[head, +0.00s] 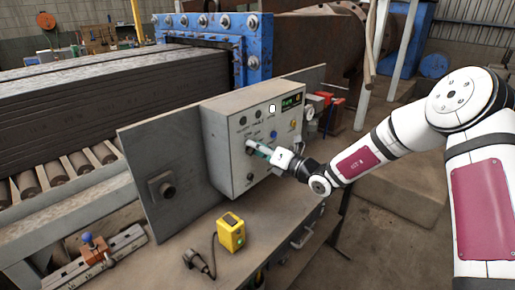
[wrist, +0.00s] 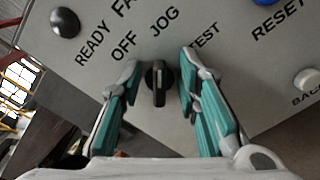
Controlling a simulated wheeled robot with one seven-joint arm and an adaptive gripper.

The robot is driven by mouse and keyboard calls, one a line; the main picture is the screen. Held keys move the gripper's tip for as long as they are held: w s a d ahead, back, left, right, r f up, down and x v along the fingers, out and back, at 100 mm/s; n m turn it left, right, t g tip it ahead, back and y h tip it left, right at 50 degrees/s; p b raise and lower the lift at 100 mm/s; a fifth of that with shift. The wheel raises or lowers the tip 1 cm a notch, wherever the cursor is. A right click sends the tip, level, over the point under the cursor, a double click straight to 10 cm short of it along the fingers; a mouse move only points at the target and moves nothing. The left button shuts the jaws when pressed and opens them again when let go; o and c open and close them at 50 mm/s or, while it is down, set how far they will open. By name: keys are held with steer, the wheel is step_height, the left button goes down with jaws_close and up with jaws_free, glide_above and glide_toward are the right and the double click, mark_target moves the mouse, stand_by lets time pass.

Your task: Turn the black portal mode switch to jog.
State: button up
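The black portal mode switch (wrist: 158,84) is a small knob on the grey panel in the wrist view. It has a light pointer mark, and its long side stands nearly upright in the picture, roughly toward the JOG label (wrist: 165,20). The OFF label (wrist: 124,46) is left of it and the TEST label (wrist: 205,34) right. My gripper (wrist: 160,66) is open, its teal-padded fingers on either side of the knob with gaps visible. In the head view my gripper (head: 259,150) is at the front of the control box (head: 225,150) and hides the switch.
A black button (wrist: 65,22), a blue button (wrist: 265,2) and a white button (wrist: 307,80) are on the panel around the switch. A yellow device (head: 231,232) with a cable stands on the bench below the box.

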steer(key=v, duration=1.2)
steer(key=shift+s, duration=0.1)
